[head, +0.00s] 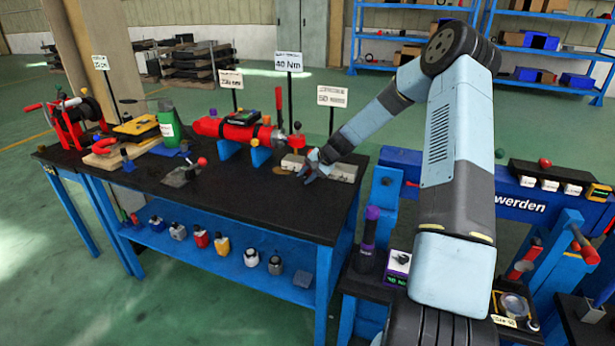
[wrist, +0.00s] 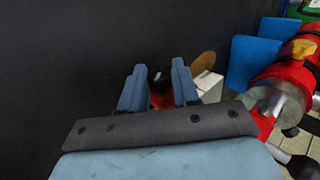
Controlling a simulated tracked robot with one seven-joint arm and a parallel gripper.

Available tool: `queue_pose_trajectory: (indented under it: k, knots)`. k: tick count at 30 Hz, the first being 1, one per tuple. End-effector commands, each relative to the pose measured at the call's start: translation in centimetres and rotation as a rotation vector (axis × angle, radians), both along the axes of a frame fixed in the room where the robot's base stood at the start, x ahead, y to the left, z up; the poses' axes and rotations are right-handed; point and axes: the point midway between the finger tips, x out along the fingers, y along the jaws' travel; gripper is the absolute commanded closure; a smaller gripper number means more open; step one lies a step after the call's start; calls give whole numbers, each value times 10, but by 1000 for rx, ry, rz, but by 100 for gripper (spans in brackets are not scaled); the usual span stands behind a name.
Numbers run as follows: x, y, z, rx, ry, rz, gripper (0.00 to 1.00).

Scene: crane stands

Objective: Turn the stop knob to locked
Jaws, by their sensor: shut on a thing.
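My gripper (head: 311,169) is low over the right end of the black bench top, at a pale grey block (head: 345,172). In the wrist view its two blue fingers (wrist: 158,70) stand on either side of a small red and black thing with a white mark, which I take to be the stop knob (wrist: 161,100). The fingers are shut on it. Most of the knob is hidden by the fingers and the gripper body, and I cannot read its setting. In the head view the knob is hidden behind my gripper.
A red cylinder device (head: 232,130) on blue supports lies left of my gripper, with a red-topped post (head: 297,140) close by. Sign posts, including a white sign (head: 332,96), stand behind. A lever plate (head: 184,174) sits further left. The bench's front middle is clear.

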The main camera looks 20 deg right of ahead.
Motion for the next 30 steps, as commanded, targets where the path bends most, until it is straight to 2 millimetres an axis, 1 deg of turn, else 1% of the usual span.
queue_pose_trajectory:
  k: [6, 7, 14, 15, 25, 30]
  knots:
    - [-1, 2, -1, 1, 4, 3, 100]
    - [-1, 2, -1, 1, 4, 3, 67]
    - [-1, 0, -1, 0, 3, 2, 45]
    - [-1, 0, -1, 0, 3, 0, 44]
    - [-2, -3, -1, -2, 3, -2, 44]
    - [-6, -11, 11, -3, 1, -3, 44]
